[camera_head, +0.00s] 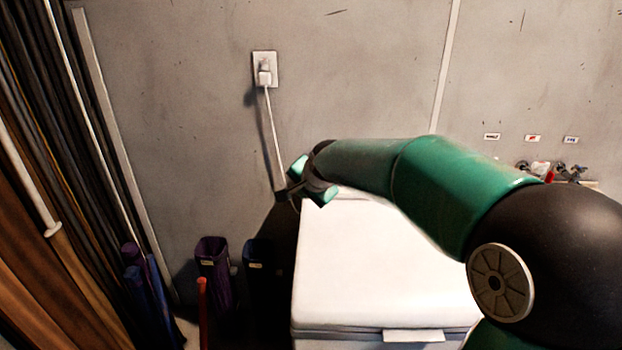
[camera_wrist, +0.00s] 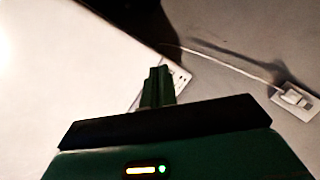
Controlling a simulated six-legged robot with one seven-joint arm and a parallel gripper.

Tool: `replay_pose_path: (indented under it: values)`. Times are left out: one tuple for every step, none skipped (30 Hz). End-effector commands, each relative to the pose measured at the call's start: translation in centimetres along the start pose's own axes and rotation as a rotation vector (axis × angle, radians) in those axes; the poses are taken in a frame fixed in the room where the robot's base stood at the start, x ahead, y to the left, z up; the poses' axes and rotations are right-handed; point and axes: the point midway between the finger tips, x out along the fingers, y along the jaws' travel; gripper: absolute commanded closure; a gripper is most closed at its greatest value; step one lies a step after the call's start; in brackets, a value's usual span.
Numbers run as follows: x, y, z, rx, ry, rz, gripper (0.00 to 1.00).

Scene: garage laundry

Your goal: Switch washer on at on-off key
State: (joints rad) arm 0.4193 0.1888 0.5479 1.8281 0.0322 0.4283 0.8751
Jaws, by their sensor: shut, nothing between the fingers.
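The washer (camera_head: 385,265) is a white box with a flat lid, standing against the grey wall in the head view. Its white top also fills the left of the wrist view (camera_wrist: 60,85). My gripper (camera_head: 304,186) is over the washer's back left corner. In the wrist view my gripper's fingers (camera_wrist: 157,75) are shut together and empty. Right beside the fingertips is a pale strip with small dark marks (camera_wrist: 181,76), partly hidden by the fingers. I cannot tell which mark is the on-off key, nor whether the fingers touch the strip.
A wall outlet (camera_head: 264,80) holds a plug with a white cord (camera_head: 274,140) that runs down behind my gripper. Taps (camera_head: 555,172) are on the wall at the right. Dark bins (camera_head: 213,270) and long boards (camera_head: 50,260) stand at the left.

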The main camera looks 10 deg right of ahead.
Motion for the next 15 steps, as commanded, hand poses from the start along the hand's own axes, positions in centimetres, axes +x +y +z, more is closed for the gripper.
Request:
replay_pose_path:
  values:
    - [1.7, -0.5, -1.0, 0.071, -0.011, -0.029, 1.00]
    - [2.5, -0.9, -1.6, 0.116, -0.015, -0.049, 1.00]
    - [3.5, -1.5, -2.4, 0.177, -0.021, -0.077, 1.00]
    - [4.3, -1.9, -3.0, 0.224, -0.026, -0.099, 1.00]
    - [5.0, -2.2, -3.6, 0.272, -0.032, -0.120, 1.00]
    - [5.9, -2.6, -4.6, 0.339, -0.038, -0.149, 1.00]
    - [6.6, -2.9, -5.4, 0.389, -0.044, -0.172, 1.00]
    - [7.2, -3.1, -6.2, 0.441, -0.049, -0.194, 1.00]
    - [8.1, -3.4, -7.3, 0.512, -0.055, -0.225, 1.00]
    - [8.6, -3.5, -8.2, 0.563, -0.061, -0.246, 1.00]
    - [9.1, -3.6, -9.0, 0.613, -0.065, -0.268, 1.00]
    - [9.7, -3.7, -10.2, 0.676, -0.071, -0.295, 1.00]
    - [10.0, -3.7, -10.9, 0.720, -0.075, -0.314, 1.00]
    - [10.3, -3.7, -11.7, 0.760, -0.079, -0.331, 1.00]
    - [10.6, -3.7, -12.6, 0.808, -0.082, -0.352, 1.00]
